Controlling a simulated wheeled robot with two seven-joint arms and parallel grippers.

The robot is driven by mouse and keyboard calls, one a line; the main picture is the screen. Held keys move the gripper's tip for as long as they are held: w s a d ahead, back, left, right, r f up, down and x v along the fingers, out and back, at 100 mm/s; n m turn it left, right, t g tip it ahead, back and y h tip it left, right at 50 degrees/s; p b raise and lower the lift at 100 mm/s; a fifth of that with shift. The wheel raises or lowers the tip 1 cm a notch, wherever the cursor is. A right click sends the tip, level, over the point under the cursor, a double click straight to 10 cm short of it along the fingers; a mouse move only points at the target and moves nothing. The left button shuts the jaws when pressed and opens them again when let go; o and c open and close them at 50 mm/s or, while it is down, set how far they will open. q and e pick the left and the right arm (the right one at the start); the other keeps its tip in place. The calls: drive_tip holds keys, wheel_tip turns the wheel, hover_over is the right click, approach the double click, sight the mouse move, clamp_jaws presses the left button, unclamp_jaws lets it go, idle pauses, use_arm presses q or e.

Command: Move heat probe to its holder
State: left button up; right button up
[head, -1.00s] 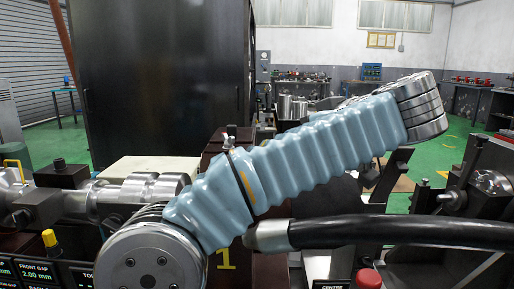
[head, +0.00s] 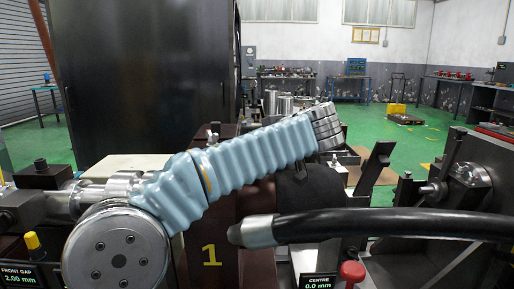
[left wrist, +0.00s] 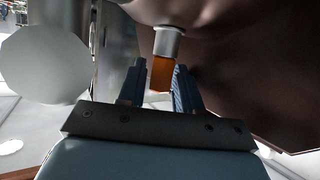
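In the left wrist view, my left gripper (left wrist: 159,88) has its two blue fingers apart, one on each side of an orange block-like part (left wrist: 161,74) below a grey metal collar (left wrist: 168,43). This may be the heat probe; I cannot tell for sure. A small gap shows on the left of the orange part; the right finger is very near it or touching. In the head view, my left arm in its blue sleeve reaches from lower left to upper centre, and its gripper is hidden. My right gripper is not in view. I cannot make out the probe's holder.
A thick black hose-like part (head: 390,224) with a grey metal end crosses the lower right. A red knob (head: 352,272), a dark block marked 1 (head: 212,258) and a dark clamp fixture (head: 462,185) stand close by. A large black cabinet (head: 143,75) is behind.

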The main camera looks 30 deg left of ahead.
use_arm(q)
clamp_jaws()
drive_tip(key=shift+r, duration=0.55)
wheel_tip(320, 180, up, 2)
drive_tip(key=shift+d+r, duration=0.1)
drive_tip(key=shift+r, duration=0.1)
drive_tip(key=s+d+r, duration=0.3)
drive_tip(key=s+r, duration=0.6)
drive_tip(key=s, duration=0.4)
drive_tip(key=shift+s+d+r, duration=0.25)
drive_tip(key=shift+d, duration=0.15)
